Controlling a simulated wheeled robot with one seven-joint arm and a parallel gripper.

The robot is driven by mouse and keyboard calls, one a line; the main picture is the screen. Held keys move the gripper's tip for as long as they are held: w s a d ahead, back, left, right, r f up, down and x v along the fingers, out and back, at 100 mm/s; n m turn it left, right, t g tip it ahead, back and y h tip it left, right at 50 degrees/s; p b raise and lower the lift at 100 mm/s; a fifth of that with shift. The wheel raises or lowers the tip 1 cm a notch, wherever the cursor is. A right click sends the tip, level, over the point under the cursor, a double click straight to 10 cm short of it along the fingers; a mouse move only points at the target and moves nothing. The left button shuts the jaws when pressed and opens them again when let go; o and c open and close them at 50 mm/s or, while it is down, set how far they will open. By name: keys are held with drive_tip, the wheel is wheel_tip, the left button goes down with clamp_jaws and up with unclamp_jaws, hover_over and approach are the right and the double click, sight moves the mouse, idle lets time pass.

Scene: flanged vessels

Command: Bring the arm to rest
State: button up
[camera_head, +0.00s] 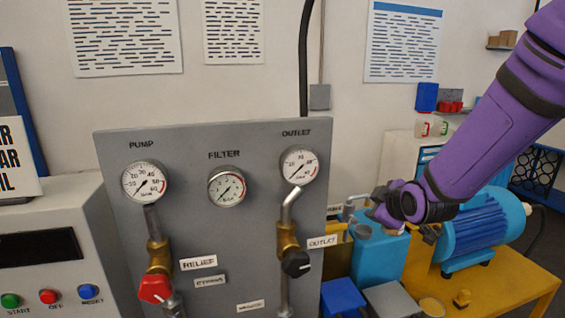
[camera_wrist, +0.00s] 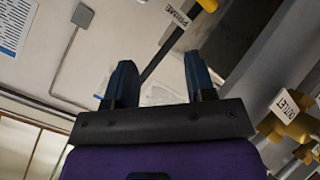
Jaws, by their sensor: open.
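My purple arm (camera_head: 490,130) reaches in from the upper right in the head view, with its wrist (camera_head: 405,203) in front of the blue motor and near the blue tank. In the wrist view my gripper (camera_wrist: 158,74) shows two dark fingers spread apart with nothing between them. It is open and empty. The fingers are hard to make out in the head view. The gripper appears clear of the panel's valves; its exact distance to the tank cannot be told.
A grey panel (camera_head: 220,255) carries gauges, a red-handled valve (camera_head: 155,289) and a black-handled valve (camera_head: 295,263). The blue tank (camera_head: 378,258) and blue motor (camera_head: 480,228) stand on a yellow base (camera_head: 510,280). A control box (camera_head: 55,250) is at left. An outlet tag (camera_wrist: 284,104) shows in the wrist view.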

drive_tip(key=s+d+r+m+g, duration=0.2)
drive_tip(key=s+r+m, duration=0.2)
drive_tip(key=s, duration=0.5)
drive_tip(key=s+d+r+m+g+h, duration=0.1)
drive_tip(key=s+d+r+m+g, duration=0.1)
drive_tip(key=s+r, duration=0.3)
drive_tip(key=s+d+r+m+g, duration=0.2)
drive_tip(key=s+d+r+m, duration=0.1)
drive_tip(key=s, duration=1)
drive_tip(key=r+m, duration=0.1)
drive_tip(key=m, duration=0.1)
drive_tip(key=shift+s+d+r+m+h, duration=0.2)
drive_tip(key=shift+s+m+h, duration=0.1)
drive_tip(key=shift+s, duration=0.1)
